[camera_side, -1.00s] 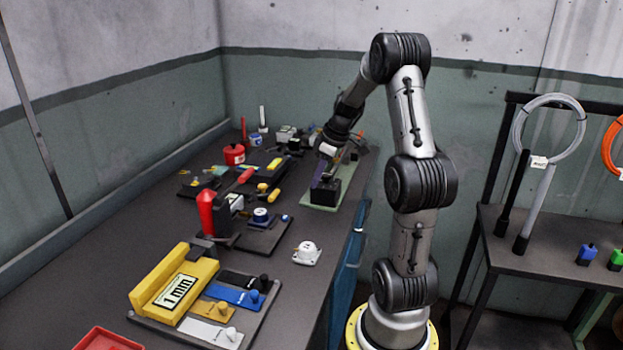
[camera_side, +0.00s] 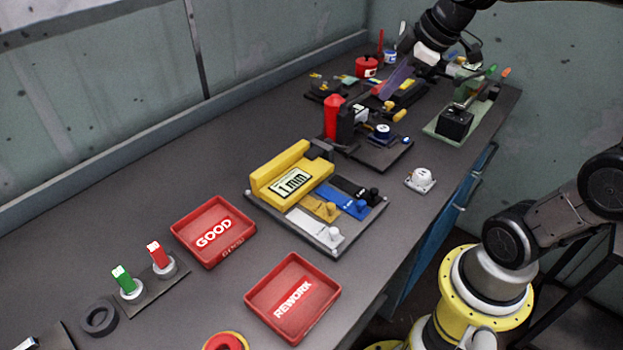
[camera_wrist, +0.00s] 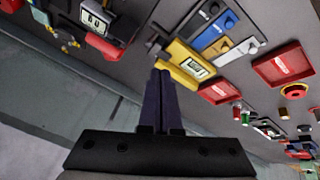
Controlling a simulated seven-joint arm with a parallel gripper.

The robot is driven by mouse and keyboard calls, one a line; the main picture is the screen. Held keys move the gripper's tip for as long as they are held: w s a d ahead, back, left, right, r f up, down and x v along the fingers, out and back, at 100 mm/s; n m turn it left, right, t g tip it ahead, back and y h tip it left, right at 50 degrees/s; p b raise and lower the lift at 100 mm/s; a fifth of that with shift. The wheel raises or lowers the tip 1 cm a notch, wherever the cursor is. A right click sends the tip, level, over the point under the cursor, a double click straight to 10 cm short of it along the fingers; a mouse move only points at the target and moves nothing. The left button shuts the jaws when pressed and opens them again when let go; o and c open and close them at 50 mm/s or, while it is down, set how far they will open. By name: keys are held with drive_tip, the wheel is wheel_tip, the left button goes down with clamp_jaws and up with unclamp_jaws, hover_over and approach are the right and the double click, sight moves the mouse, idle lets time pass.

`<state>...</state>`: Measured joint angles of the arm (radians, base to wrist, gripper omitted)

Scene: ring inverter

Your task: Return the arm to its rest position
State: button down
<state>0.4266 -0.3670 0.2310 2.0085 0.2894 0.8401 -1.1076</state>
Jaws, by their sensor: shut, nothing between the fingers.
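My gripper (camera_side: 392,84) hangs at the far end of the bench, its purple fingers pointing down and to the left above the black and yellow devices. In the wrist view its two dark fingers (camera_wrist: 160,78) lie together, shut with nothing between them. The fingers look clear of the bench, but the exact height is hard to tell. My arm reaches in from the right and its upper part leaves the picture at the top.
The bench holds a yellow gauge block (camera_side: 292,178), a red-handled press (camera_side: 333,117), a black block on a green mat (camera_side: 456,121), a white round device (camera_side: 420,179), a GOOD tray (camera_side: 184,232) and a REWORK tray (camera_side: 256,299). The left bench strip is clear.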

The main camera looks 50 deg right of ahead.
drive_tip(key=s+a+r, duration=0.1)
drive_tip(key=s+a, duration=0.5)
drive_tip(key=a, duration=0.1)
drive_tip(key=s+a+f+m, duration=0.1)
drive_tip(key=s+f+m, duration=0.3)
drive_tip(key=s+m, duration=0.2)
drive_tip(key=shift+s+a+f, duration=0.25)
drive_tip(key=shift+s+a, duration=0.15)
drive_tip(key=shift+s, duration=0.8)
